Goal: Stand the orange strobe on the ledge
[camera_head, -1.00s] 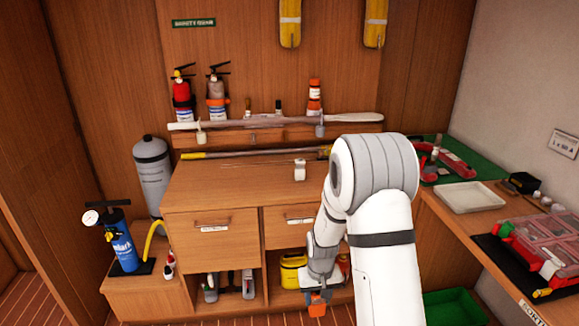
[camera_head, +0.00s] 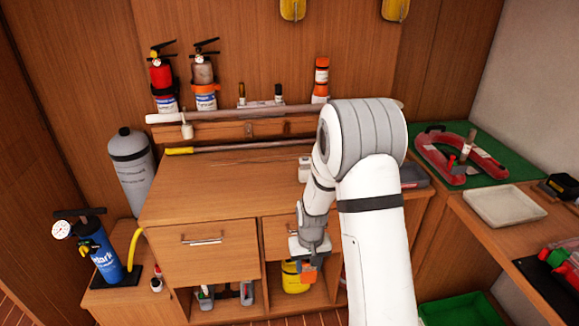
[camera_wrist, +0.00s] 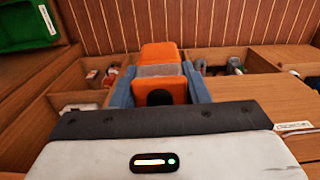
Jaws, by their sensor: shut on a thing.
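The orange strobe (camera_wrist: 160,60) is between the two blue fingers of my gripper (camera_wrist: 160,84). It has a grey band across its middle and a dark round spot on its near end. A narrow wooden ledge (camera_head: 225,132) runs along the back wall above the cabinet top, well above and behind my gripper. My arm hides part of its right end.
The cabinet top (camera_head: 225,185) is mostly clear. Fire extinguishers (camera_head: 162,80) and an orange-and-white cylinder (camera_head: 321,78) stand at the back wall. A yellow container (camera_head: 293,277) sits in the open compartment near my gripper. A white tray (camera_head: 504,205) lies on the right counter.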

